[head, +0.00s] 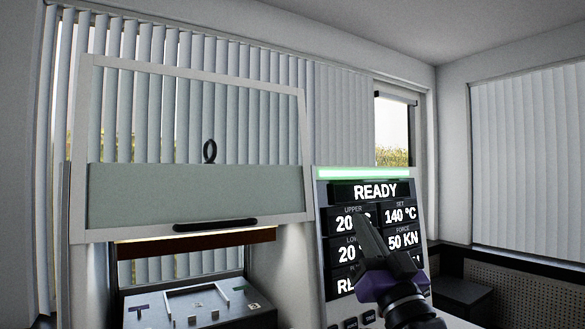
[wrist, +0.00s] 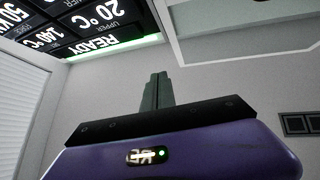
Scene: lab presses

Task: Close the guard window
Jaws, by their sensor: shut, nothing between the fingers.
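The guard window (head: 194,191) shows in the head view as a white-framed pane with a frosted lower band. It is raised, with an open gap below it over the press bed (head: 190,303). A black bar handle (head: 215,225) runs along its lower edge. In the wrist view a pale frame edge, probably the guard's, shows at the top right. My gripper (head: 362,222) is shut and empty, right of the window and in front of the display panel, apart from the handle. Its closed fingers also show in the wrist view (wrist: 155,88).
The display panel (head: 375,190) reads READY, with a green light bar on top. Blinds and walls stand behind. A dark box (head: 462,298) stands at the lower right.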

